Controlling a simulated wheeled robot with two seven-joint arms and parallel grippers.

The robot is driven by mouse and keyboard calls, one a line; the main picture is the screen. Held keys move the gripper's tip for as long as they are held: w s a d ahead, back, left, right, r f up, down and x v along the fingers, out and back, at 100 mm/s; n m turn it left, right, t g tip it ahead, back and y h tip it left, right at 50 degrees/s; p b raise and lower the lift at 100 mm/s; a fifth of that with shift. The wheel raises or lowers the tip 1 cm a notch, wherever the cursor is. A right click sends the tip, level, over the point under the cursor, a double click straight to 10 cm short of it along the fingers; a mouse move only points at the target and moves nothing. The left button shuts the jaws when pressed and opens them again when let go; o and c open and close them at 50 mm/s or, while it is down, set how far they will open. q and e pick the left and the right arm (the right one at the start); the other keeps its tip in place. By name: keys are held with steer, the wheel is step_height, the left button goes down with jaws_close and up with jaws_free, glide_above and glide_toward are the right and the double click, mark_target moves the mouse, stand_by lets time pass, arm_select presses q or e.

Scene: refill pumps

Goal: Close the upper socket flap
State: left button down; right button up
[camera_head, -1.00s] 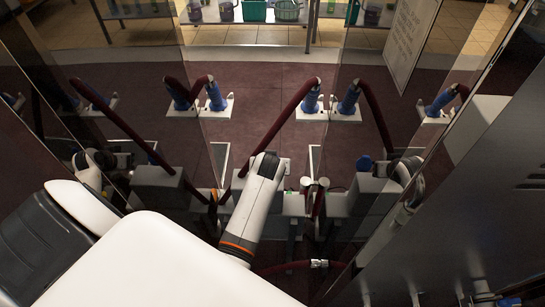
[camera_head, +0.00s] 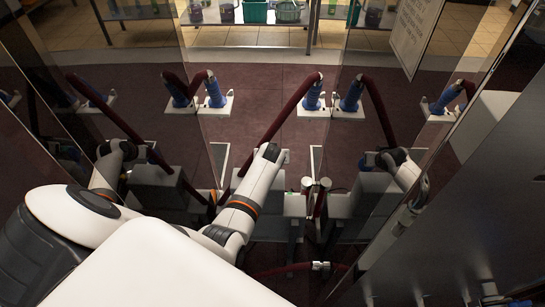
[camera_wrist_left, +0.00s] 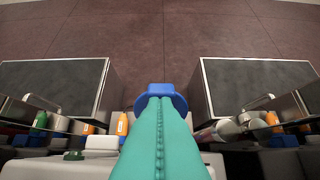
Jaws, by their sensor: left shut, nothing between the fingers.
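In the left wrist view my left gripper (camera_wrist_left: 160,103) shows as teal fingers, shut together with nothing between them. A blue rounded piece (camera_wrist_left: 178,97) shows just behind the fingertips and may be the socket flap. The fingers hide its middle, and I cannot tell whether they touch it or whether it is open. In the head view my white left arm reaches up to the middle, over a grey pump unit (camera_head: 290,203). Its gripper is hidden there, and I cannot make out the upper socket. My right gripper is not in view.
Grey boxes with dark tops stand at the left (camera_wrist_left: 55,85) and right (camera_wrist_left: 255,85) in the wrist view. Glass panes at both sides of the head view mirror my arm. Several blue nozzles (camera_head: 312,97) with dark red hoses (camera_head: 280,122) stand beyond. A metal panel (camera_head: 465,215) fills the right.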

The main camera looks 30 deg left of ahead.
arm_select(q)
steer(key=shift+w+a+f, duration=0.15)
steer(key=shift+w, duration=0.1)
steer(key=shift+w, duration=0.1)
stand_by(0.3)
